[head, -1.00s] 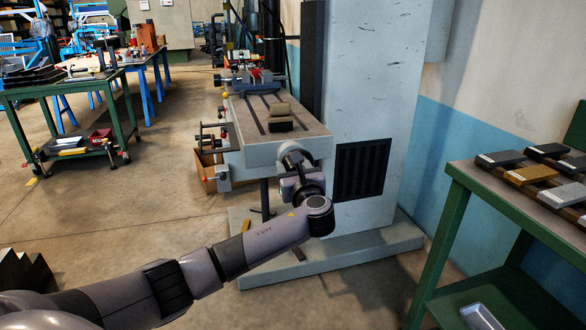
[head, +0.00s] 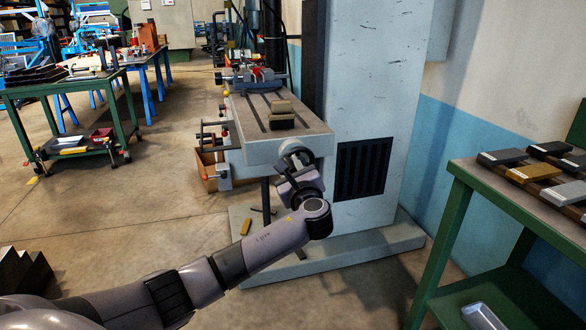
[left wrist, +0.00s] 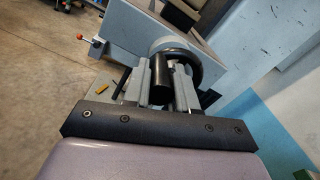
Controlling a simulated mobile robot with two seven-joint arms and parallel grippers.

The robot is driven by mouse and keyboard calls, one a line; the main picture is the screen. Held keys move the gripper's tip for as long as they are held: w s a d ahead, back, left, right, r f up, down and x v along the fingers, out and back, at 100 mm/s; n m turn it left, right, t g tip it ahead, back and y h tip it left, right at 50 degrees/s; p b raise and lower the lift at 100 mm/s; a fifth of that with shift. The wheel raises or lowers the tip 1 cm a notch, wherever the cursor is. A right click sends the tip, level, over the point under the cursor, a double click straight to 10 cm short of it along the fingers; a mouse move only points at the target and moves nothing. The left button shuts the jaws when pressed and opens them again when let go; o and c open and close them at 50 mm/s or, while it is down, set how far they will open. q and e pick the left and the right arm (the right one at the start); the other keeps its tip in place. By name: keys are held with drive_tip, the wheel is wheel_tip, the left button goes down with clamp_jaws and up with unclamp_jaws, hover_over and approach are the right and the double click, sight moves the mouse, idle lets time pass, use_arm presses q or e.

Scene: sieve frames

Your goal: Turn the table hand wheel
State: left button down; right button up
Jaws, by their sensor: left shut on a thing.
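The table hand wheel (head: 295,151) is a dark ring on the near end of the grey machine table (head: 258,152). In the left wrist view the black wheel rim (left wrist: 208,62) shows ahead, with its black cylindrical handle (left wrist: 160,84) pointing toward me. My left gripper (head: 298,174) is at the wheel's lower side. In the left wrist view the fingers of the left gripper (left wrist: 164,88) are on both sides of the handle and shut on it. Parts of the wheel are hidden behind my gripper. My right gripper is not in view.
A machine column (head: 375,80) with a black vent rises right of the table. A vise (head: 256,76) and a block (head: 282,112) sit on the table. A green bench (head: 455,172) with metal blocks stands at the right. Open floor (head: 110,215) lies to the left.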

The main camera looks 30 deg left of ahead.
use_arm(q)
drive_tip(key=f+n+b, duration=0.1)
drive_tip(key=n, duration=0.2)
drive_tip(key=shift+s+f, duration=0.15)
drive_tip(key=shift+f, duration=0.05)
drive_tip(key=shift+f+n+b, duration=0.3)
drive_tip(key=shift+n+b, duration=0.45)
drive_tip(key=shift+n, duration=0.15)
use_arm(e)
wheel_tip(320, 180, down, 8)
drive_tip(key=b, duration=0.7)
use_arm(q)
drive_tip(key=w+d+n+b, duration=0.2)
drive_tip(key=n+b, duration=0.6)
drive_tip(key=n, duration=0.8)
drive_tip(key=w+d+n+b, duration=0.2)
drive_tip(key=n+b, duration=0.6)
drive_tip(key=n, duration=0.8)
drive_tip(key=shift+w+f+g+y, duration=0.3)
drive_tip(key=shift+w, duration=0.4)
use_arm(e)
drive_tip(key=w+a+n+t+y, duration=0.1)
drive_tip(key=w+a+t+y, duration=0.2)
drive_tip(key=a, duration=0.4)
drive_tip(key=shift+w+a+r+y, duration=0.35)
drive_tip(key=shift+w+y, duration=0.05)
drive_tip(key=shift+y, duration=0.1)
